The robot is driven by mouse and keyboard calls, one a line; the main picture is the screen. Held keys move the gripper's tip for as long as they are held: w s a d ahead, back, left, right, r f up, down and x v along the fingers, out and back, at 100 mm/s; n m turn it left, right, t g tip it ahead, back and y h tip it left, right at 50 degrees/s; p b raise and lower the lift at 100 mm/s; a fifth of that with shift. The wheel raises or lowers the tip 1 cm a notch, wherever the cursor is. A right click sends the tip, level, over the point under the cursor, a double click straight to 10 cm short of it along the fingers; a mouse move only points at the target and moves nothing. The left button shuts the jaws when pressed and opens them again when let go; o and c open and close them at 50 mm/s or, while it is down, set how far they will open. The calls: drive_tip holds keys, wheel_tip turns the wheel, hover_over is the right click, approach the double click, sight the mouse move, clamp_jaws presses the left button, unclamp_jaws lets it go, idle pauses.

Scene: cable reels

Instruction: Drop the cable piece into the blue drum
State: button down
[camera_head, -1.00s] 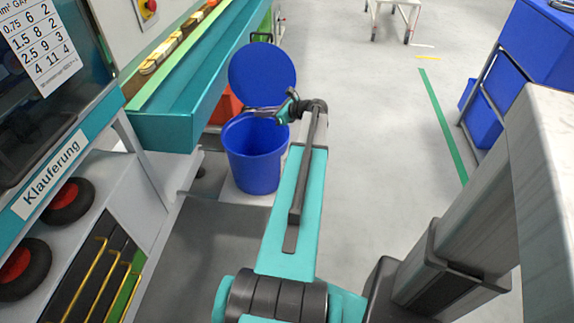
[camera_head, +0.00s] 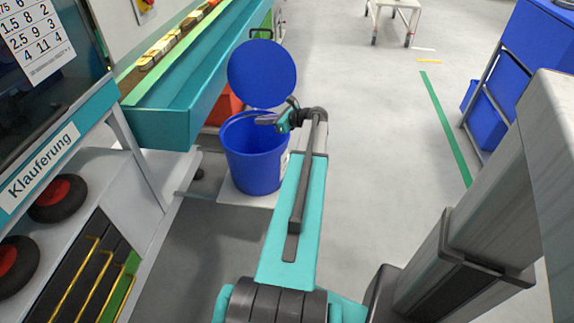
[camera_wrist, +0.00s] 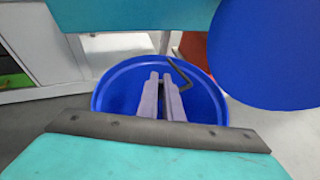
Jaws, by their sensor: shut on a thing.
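The blue drum (camera_head: 253,165) stands open on a light base in the head view, with its round blue lid (camera_head: 262,74) raised behind it. In the wrist view the drum (camera_wrist: 103,95) lies right under my gripper, and the lid (camera_wrist: 265,50) shows at the right. My gripper (camera_wrist: 163,78) is over the drum's opening, with its fingers close together. A thin, dark, bent cable piece (camera_wrist: 183,76) shows at the fingertips, above the drum's mouth. In the head view my gripper (camera_head: 263,120) is at the drum's rim, and the cable piece is too small to make out.
A teal conveyor trough (camera_head: 175,110) runs left of the drum, with a red bin (camera_head: 224,105) behind. A shelf with black-and-red wheels (camera_head: 57,198) stands at the left. Blue bins (camera_head: 487,118) stand at the right. The grey floor between is clear.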

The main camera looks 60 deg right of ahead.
drive_tip(key=c, duration=1.8)
unclamp_jaws()
drive_tip(key=shift+c, duration=0.2)
drive_tip(key=shift+s, duration=0.1)
drive_tip(key=p+v, duration=0.2)
drive_tip(key=v, duration=1.1)
drive_tip(key=shift+s, duration=0.3)
drive_tip(key=shift+r, duration=0.1)
